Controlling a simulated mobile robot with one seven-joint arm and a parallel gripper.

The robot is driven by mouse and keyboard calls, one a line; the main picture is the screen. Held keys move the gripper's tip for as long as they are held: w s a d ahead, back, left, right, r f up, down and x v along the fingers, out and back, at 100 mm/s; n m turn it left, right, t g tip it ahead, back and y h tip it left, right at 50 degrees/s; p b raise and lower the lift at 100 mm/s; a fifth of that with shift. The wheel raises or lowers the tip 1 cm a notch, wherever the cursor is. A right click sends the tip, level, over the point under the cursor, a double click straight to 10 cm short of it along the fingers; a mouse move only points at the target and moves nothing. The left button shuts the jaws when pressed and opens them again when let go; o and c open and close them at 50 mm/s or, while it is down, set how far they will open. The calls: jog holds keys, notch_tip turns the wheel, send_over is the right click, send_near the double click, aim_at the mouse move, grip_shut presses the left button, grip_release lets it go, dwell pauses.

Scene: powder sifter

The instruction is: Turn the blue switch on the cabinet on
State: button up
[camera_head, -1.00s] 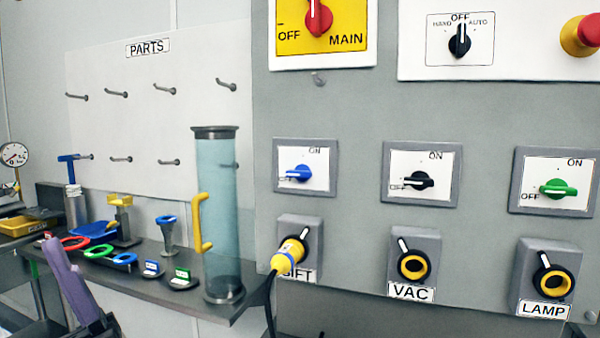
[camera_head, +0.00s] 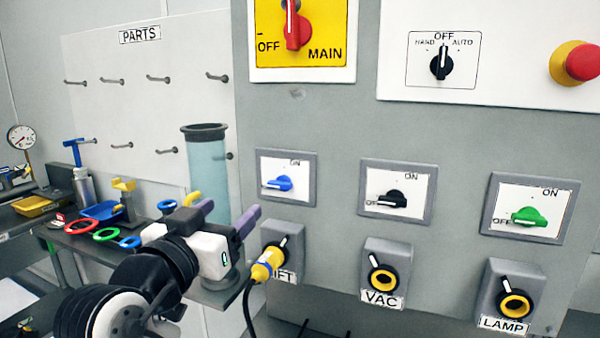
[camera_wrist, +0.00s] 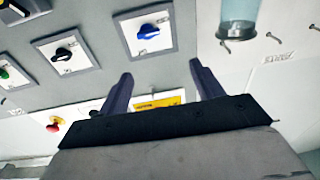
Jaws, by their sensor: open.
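The blue switch (camera_head: 279,183) sits on a white plate in a grey frame on the cabinet (camera_head: 335,130). Its knob lies nearly level, its pointed end to the left, away from the ON mark at upper right. My gripper (camera_head: 228,210) is open and empty, to the left of and below the switch, apart from it. In the wrist view, which looks upside down, the blue switch (camera_wrist: 148,31) shows beyond the two purple fingers of my gripper (camera_wrist: 160,75), with a clear gap to them.
A black switch (camera_head: 391,199) and a green switch (camera_head: 528,216) are to the right. Below the blue switch, a yellow plug (camera_head: 266,265) with a black cable stands out from a socket. A clear blue tube (camera_head: 207,165) stands behind my gripper. The space before the switch is clear.

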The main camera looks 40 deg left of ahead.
jog(key=d+m+h, duration=0.1)
jog(key=p, duration=0.4)
send_near(277, 185)
jog(key=x, duration=0.7)
jog(key=shift+w+r, duration=0.15)
jog(key=shift+r, duration=0.05)
jog(key=shift+w+a+f, duration=0.1)
jog(key=shift+w+a, duration=0.05)
jog(key=shift+w, duration=0.45)
jog(key=c, duration=1)
